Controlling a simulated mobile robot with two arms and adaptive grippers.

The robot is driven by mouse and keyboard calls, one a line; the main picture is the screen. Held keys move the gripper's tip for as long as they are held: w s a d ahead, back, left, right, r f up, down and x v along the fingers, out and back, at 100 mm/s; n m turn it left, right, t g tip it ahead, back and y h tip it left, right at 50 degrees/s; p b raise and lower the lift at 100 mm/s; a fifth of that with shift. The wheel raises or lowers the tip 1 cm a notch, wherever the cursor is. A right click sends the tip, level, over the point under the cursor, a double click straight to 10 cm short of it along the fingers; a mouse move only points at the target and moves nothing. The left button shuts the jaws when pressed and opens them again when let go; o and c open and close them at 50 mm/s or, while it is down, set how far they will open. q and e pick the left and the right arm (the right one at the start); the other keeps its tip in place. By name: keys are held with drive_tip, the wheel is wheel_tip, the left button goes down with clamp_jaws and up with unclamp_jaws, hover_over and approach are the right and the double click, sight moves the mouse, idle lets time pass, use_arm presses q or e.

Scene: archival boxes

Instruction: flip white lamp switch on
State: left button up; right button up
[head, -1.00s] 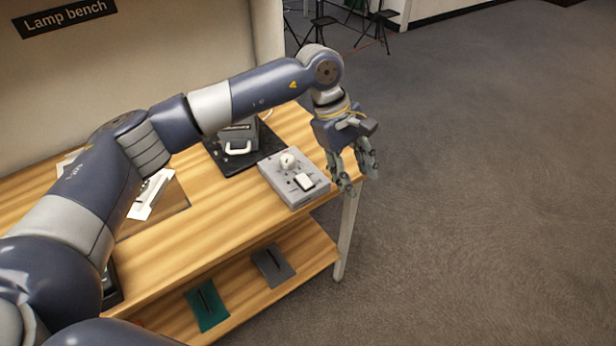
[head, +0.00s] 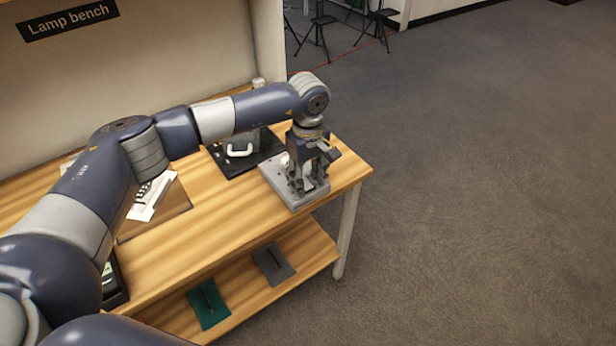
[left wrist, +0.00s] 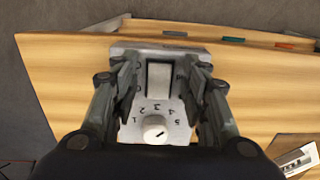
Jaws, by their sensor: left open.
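A grey control box (head: 278,179) sits near the right end of the wooden bench. In the left wrist view its panel (left wrist: 147,121) carries a white rocker switch (left wrist: 159,80) and a round white dial (left wrist: 155,130) with numbers around it. My left gripper (head: 307,188) points down over the box. In the left wrist view my left gripper (left wrist: 159,72) is open, with one finger on each side of the rocker switch. I cannot tell whether the fingers touch the panel. In the head view the gripper hides the switch. My right gripper is not in view.
A grey case with a white handle (head: 240,150) stands on a black mat behind the box. The lower shelf holds a green item (head: 207,304) and a grey item (head: 272,264). Open floor lies to the right.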

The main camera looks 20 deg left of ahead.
use_arm(q)
drive_tip(key=shift+f, duration=0.35)
